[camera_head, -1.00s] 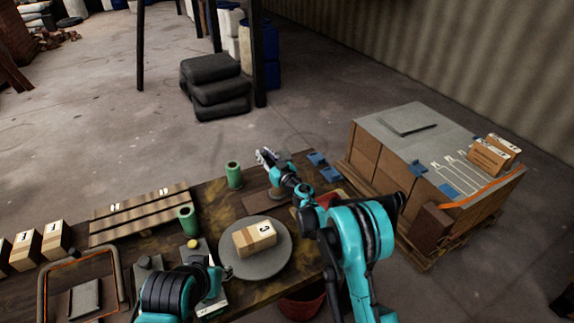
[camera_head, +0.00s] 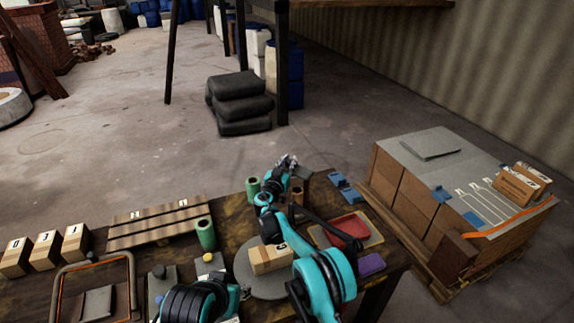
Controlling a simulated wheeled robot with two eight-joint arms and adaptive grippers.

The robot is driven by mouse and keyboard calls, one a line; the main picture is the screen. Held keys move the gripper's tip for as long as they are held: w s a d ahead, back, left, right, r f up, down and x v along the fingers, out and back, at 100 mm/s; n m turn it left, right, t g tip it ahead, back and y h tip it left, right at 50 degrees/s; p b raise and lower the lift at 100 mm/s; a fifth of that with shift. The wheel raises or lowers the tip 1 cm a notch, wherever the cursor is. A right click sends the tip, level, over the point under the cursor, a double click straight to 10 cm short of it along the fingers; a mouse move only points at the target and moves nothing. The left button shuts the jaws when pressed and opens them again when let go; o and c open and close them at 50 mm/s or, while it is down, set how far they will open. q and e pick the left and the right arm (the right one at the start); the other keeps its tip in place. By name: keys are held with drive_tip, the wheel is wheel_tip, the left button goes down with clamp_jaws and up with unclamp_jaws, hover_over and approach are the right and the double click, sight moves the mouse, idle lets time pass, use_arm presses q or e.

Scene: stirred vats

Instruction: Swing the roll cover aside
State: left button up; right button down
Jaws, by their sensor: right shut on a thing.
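My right gripper (camera_head: 287,163) reaches over the far edge of the workbench, beyond the round grey plate. It is shut on a small dark grey piece (camera_head: 307,173) that I take for the roll cover; its shape is partly hidden by the fingers. A brown roll (camera_head: 297,194) stands just below it, and a green cylinder (camera_head: 253,187) stands to its left. My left gripper (camera_head: 243,292) is low in the view beside its arm, near the front of the bench; its fingers are too small to read.
A numbered box (camera_head: 268,260) sits on the round grey plate (camera_head: 243,268), partly behind my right arm. A red tray (camera_head: 345,229) and a purple block (camera_head: 371,264) lie to the right. A second green cylinder (camera_head: 205,234) stands left. A loaded pallet (camera_head: 430,280) stands beside the bench.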

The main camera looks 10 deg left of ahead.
drive_tip(key=shift+w+d+m+h, duration=0.1)
drive_tip(key=shift+w+m+h, duration=0.15)
drive_tip(key=shift+m+h, duration=0.25)
drive_tip(key=c, duration=1.3)
unclamp_jaws()
drive_tip(key=v, duration=1.2)
drive_tip(key=shift+w, duration=0.1)
